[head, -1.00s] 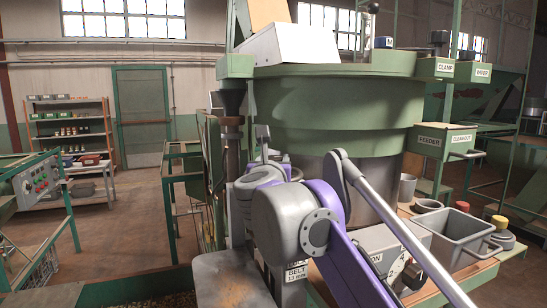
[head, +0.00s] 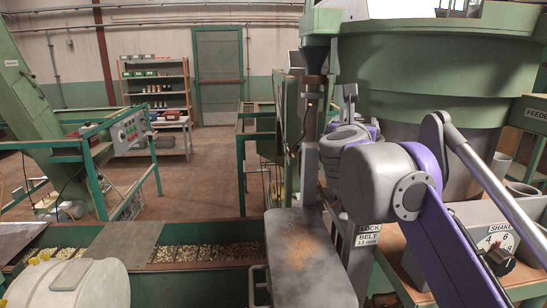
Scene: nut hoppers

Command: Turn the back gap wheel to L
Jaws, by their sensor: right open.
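No wheel with gap or letter marks can be made out in the head view. The back gap wheel is hidden or out of the picture. My right gripper (head: 348,97) is partly seen beyond my grey and purple arm, beside the grey upright post (head: 332,172) and in front of the large green bowl (head: 435,75). It is open, and nothing shows between its fingers. The arm hides much of that area. My left gripper is out of the picture.
A trough of nuts (head: 205,253) runs across the lower left, near a cream drum (head: 72,285). A shaker dial (head: 500,241) is at the right.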

